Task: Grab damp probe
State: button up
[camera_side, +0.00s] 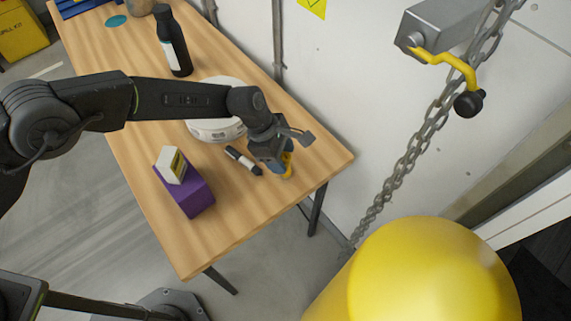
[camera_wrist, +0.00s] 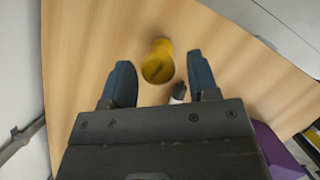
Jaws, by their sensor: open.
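A small yellow object (camera_side: 289,160), which may be the damp probe, is on the wooden table near its right end. In the wrist view it is a yellow cylinder-like shape (camera_wrist: 157,62) with a dark mark, just ahead of and between my two blue fingers. My gripper (camera_side: 278,160) is low over the table and partly hides it in the side view. In the wrist view my gripper (camera_wrist: 161,76) is open, with nothing seen clamped. A black-and-white pen-like item (camera_side: 243,161) lies left of my gripper; its dark tip (camera_wrist: 179,91) shows near the right finger.
A purple box (camera_side: 185,192) with a small white-and-yellow box (camera_side: 172,165) on it stands left. A round white device (camera_side: 214,124) and a black bottle (camera_side: 173,42) stand behind. A chain (camera_side: 405,165) and yellow bollard (camera_side: 410,275) are off the table. Bare wood (camera_side: 240,215) lies in front.

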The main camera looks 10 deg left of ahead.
jog(key=shift+x, duration=1.3)
jog(key=shift+c, duration=0.5)
jog(key=c, duration=0.7)
jog(key=shift+c, duration=0.6)
jog(key=shift+r, duration=0.1)
